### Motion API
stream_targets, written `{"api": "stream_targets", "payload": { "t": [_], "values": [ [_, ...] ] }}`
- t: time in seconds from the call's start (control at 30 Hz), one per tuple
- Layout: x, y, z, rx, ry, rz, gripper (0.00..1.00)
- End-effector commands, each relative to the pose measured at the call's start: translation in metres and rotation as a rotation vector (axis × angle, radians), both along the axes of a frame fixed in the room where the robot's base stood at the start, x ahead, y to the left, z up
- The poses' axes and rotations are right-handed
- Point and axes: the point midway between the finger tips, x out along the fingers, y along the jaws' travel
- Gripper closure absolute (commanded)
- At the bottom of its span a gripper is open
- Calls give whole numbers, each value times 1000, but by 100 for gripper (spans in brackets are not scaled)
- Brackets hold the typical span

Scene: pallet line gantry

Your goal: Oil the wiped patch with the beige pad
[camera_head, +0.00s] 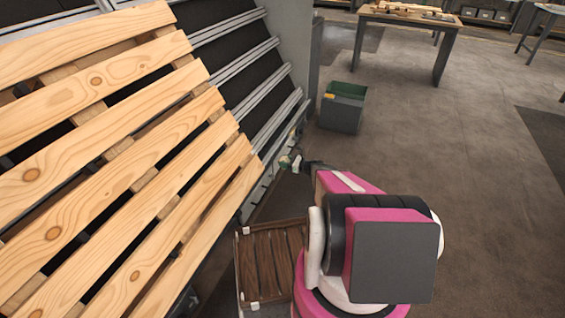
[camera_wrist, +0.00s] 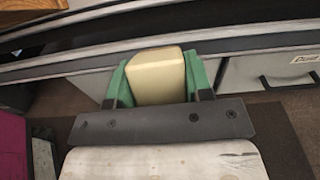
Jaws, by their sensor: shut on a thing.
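My gripper (camera_wrist: 157,82) has green fingers shut on the beige pad (camera_wrist: 158,73), a pale block standing out between them in the wrist view. The pad faces a long metal rail (camera_wrist: 240,40) that crosses that view; I cannot tell whether it touches. In the head view my gripper (camera_head: 290,161) is small, beside the lower end of the slanted rails, right of the pallet's edge. The pad is too small to make out clearly there. I cannot pick out a wiped patch in either view.
A large wooden pallet (camera_head: 95,80) fills the left of the head view, tilted over the rails (camera_head: 245,60). A slatted brown crate (camera_head: 270,262) stands low beside my arm. A grey bin (camera_head: 342,108) stands on the floor beyond. A workbench (camera_head: 410,20) is at the back.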

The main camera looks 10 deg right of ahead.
Motion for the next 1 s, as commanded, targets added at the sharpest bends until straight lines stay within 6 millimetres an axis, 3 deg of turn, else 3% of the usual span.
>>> {"api": "stream_targets", "payload": {
  "t": [0.7,1.0],
  "values": [
    [27,40,-25,0,-1,3,81],
    [29,44,-27,0,-1,2,81]
  ]
}}
